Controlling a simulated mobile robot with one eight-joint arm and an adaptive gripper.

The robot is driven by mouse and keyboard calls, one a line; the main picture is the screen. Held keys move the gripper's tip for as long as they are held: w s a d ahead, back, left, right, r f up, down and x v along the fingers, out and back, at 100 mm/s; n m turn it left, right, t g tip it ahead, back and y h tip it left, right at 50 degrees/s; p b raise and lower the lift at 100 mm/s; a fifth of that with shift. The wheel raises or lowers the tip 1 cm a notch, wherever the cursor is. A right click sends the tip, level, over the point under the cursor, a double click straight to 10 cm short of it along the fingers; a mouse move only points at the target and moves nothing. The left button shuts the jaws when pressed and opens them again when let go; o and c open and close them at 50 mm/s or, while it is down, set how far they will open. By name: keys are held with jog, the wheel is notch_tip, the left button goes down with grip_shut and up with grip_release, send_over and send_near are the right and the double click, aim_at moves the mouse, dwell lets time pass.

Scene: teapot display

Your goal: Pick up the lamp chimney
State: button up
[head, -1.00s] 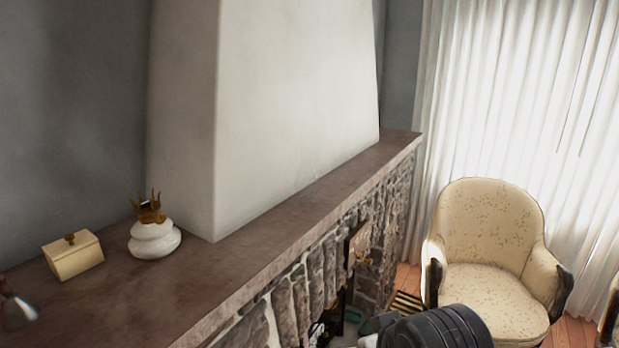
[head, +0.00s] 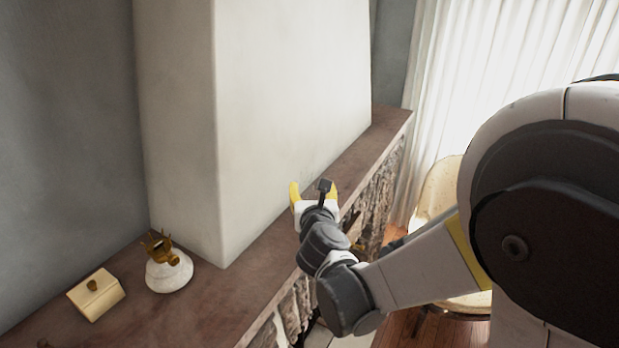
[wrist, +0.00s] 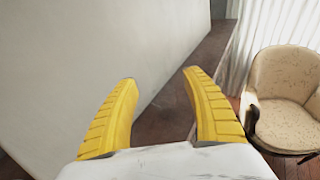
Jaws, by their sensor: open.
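I cannot make out a clear glass lamp chimney in the current views. A white, rounded lamp base with a brass, pronged top (head: 168,272) stands on the mantel shelf (head: 225,312) at the lower left of the head view. My gripper (head: 315,188) is open, well to the right of the lamp base and farther along the shelf. In the wrist view its yellow fingers (wrist: 160,76) are spread with nothing between them, with the brown shelf beyond.
A cream box with a knob (head: 95,294) sits left of the lamp base. The white chimney breast (head: 290,100) rises behind the shelf, close to my gripper. A cream armchair (wrist: 285,100) stands at the right. The shelf's far stretch is bare.

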aim_at(307, 178)
jog(key=w, duration=0.2)
jog(key=w+f, duration=0.1)
jog(key=w, duration=0.1)
jog(key=shift+w, duration=0.1)
jog(key=w, duration=0.1)
jog(key=w+f, duration=0.1)
jog(key=w, duration=0.3)
jog(key=shift+w+a+f, duration=0.15)
jog(key=shift+w+a, duration=0.05)
jog(key=shift+a, duration=0.2)
jog(key=shift+s, duration=0.1)
grip_shut()
